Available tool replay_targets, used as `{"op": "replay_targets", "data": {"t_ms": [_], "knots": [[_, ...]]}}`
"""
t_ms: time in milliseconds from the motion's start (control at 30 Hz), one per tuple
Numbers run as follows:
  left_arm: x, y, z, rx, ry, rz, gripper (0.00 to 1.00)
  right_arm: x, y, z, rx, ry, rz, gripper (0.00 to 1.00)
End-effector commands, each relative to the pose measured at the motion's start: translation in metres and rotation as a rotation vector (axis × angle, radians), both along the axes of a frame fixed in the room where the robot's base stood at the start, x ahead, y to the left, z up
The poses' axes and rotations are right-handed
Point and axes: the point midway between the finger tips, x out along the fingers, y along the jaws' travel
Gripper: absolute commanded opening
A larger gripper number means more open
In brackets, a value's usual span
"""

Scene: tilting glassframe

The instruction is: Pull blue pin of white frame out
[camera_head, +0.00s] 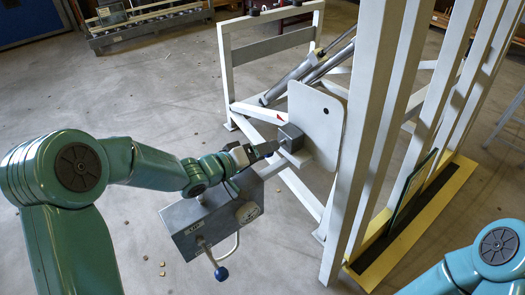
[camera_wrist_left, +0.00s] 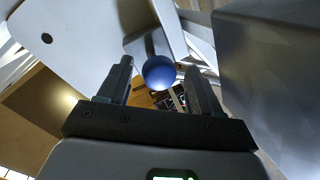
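The blue pin's round knob (camera_wrist_left: 159,72) shows in the left wrist view, with a grey bracket behind it. My left gripper (camera_wrist_left: 157,80) is open there, with one finger on each side of the knob and visible gaps between. In the head view my left gripper (camera_head: 265,150) reaches to a grey block (camera_head: 290,138) beside a white plate of the white frame (camera_head: 318,120). The pin's knob is hidden there by the gripper. My right gripper is out of view; only part of the right arm shows at the lower right.
White uprights (camera_head: 365,120) and a yellow-edged base (camera_head: 425,230) stand to the right. The concrete floor in front is mostly clear.

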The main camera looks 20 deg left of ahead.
Motion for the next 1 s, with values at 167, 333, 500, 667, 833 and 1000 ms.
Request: {"op": "replay_targets", "data": {"t_ms": [167, 333, 500, 667, 833, 1000], "knots": [[-0.007, 0.006, 0.004, 0.000, -0.002, 0.001, 0.64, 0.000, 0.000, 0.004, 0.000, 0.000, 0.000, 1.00], [-0.035, 0.028, 0.014, 0.000, 0.001, 0.005, 0.64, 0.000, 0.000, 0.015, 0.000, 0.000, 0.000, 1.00], [-0.071, 0.055, 0.025, 0.001, 0.001, 0.007, 0.64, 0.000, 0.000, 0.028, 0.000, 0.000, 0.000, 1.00], [-0.101, 0.077, 0.032, 0.001, 0.002, 0.006, 0.64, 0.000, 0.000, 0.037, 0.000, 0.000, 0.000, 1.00], [-0.121, 0.090, 0.036, 0.001, 0.001, 0.003, 0.64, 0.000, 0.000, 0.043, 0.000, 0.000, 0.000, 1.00], [-0.127, 0.095, 0.037, 0.001, 0.001, 0.001, 0.64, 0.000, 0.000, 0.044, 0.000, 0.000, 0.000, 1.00]]}}
